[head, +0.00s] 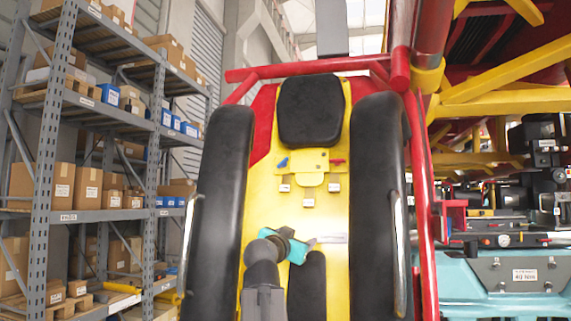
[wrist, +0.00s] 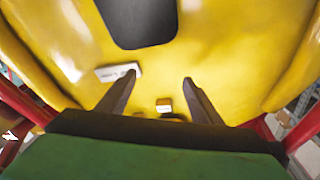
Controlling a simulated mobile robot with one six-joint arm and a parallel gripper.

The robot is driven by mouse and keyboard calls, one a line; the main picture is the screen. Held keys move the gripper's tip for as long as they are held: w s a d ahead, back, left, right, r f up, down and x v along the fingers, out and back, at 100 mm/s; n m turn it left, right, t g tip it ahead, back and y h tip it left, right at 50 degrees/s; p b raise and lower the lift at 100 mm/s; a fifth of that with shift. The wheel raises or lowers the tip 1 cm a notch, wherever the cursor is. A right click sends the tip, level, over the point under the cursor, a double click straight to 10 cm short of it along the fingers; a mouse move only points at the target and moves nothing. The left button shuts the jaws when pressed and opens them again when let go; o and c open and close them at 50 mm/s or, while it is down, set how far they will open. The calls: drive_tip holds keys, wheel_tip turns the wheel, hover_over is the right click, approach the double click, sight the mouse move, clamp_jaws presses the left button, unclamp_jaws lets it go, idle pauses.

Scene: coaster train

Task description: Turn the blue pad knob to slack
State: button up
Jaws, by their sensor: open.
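The blue pad knob (head: 283,162) is a small blue lever on the left of a yellow panel (head: 310,170) on the seat back, below the black headrest (head: 310,110). A red knob (head: 338,161) sits on the panel's right. My gripper (head: 312,243) is well below the knobs, in front of the lower yellow seat back, beside a white label strip (head: 334,238). In the wrist view my gripper (wrist: 158,77) is open and empty, with two dark fingers apart over yellow surface. I cannot make out the blue knob in the wrist view.
Thick black restraint pads (head: 222,200) (head: 378,180) flank the seat. Several small white labels (head: 308,202) sit under the panel. A red frame (head: 424,200) runs along the right. Shelves with boxes (head: 60,185) stand left. The space between the pads is free above my gripper.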

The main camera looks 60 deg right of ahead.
sight(283, 163)
drive_tip(key=w+a+r+m+t+y+p, duration=0.35)
drive_tip(key=w+r+m+t, duration=0.35)
drive_tip(key=m+t, duration=0.3)
drive_tip(key=s+r+m+t+p, duration=0.2)
drive_tip(key=s+r+m, duration=0.3)
drive_tip(key=s+r, duration=0.3)
wheel_tip(283, 163, up, 4)
drive_tip(key=shift+s+d+r+p, duration=0.15)
drive_tip(key=shift+s+p, duration=0.25)
drive_tip(key=shift+p, duration=0.3)
drive_tip(key=shift+w+d, duration=0.1)
drive_tip(key=p+x, duration=0.4)
drive_tip(key=x, duration=0.8)
drive_tip(key=shift+w, duration=0.1)
drive_tip(key=shift+w+d+p, duration=0.45)
drive_tip(key=shift+w+d, duration=0.1)
